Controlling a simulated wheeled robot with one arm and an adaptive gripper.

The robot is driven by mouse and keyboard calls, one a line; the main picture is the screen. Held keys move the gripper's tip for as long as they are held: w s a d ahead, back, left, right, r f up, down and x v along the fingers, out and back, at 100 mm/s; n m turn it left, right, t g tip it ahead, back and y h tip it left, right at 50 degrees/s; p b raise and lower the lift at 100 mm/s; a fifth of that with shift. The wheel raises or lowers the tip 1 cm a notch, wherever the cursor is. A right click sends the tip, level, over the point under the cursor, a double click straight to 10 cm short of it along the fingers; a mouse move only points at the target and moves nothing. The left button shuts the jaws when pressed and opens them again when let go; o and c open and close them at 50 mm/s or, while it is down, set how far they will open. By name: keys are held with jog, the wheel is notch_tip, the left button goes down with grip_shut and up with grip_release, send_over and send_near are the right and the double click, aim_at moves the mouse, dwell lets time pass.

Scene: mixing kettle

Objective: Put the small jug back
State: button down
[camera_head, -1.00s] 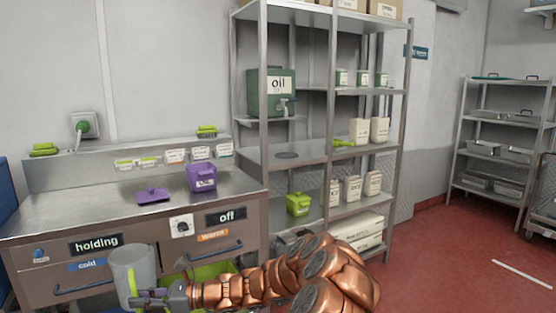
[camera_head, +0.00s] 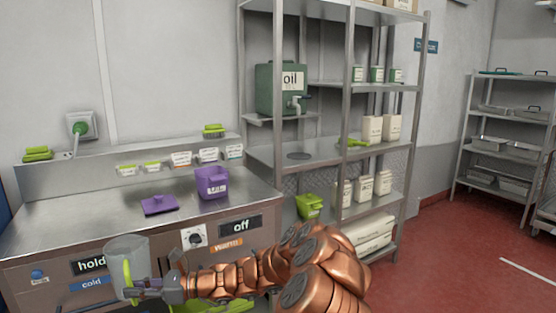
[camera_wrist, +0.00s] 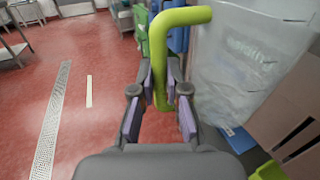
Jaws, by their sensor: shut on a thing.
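The small jug is a clear, greyish vessel (camera_head: 127,258) with a bright green handle. It is held upright in front of the counter's front panel, at lower left in the head view. My gripper (camera_head: 150,289) is shut on the handle. In the wrist view, the green handle (camera_wrist: 162,45) runs between the fingers of my gripper (camera_wrist: 160,88), and the clear jug body (camera_wrist: 245,75) fills the upper right.
The steel counter (camera_head: 90,215) carries a purple tub (camera_head: 211,183) and a purple lid (camera_head: 159,204). The metal shelf unit (camera_head: 278,130) holds cream containers (camera_head: 372,129), a green ladle-like item (camera_head: 353,143) and a green tub (camera_head: 309,206). Red floor (camera_head: 440,265) is open at right.

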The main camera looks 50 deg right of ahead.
jog(key=w+d+r+m+t+h, duration=0.1)
jog(key=d+r+m+h, duration=0.5)
jog(key=d, duration=1.2)
jog(key=w+d+r+m+t+h, duration=0.1)
jog(key=w+d+r+m+h, duration=0.2)
jog(key=d, duration=1.5)
jog(key=w+d+r+m+t+h, duration=0.1)
jog(key=w+d+r+m+h, duration=0.2)
jog(key=d+r+m+h, duration=0.6)
jog(key=d+r+h, duration=0.2)
jog(key=d+h, duration=0.5)
jog(key=d, duration=0.2)
jog(key=shift+t, duration=0.3)
jog(key=shift+d, duration=0.1)
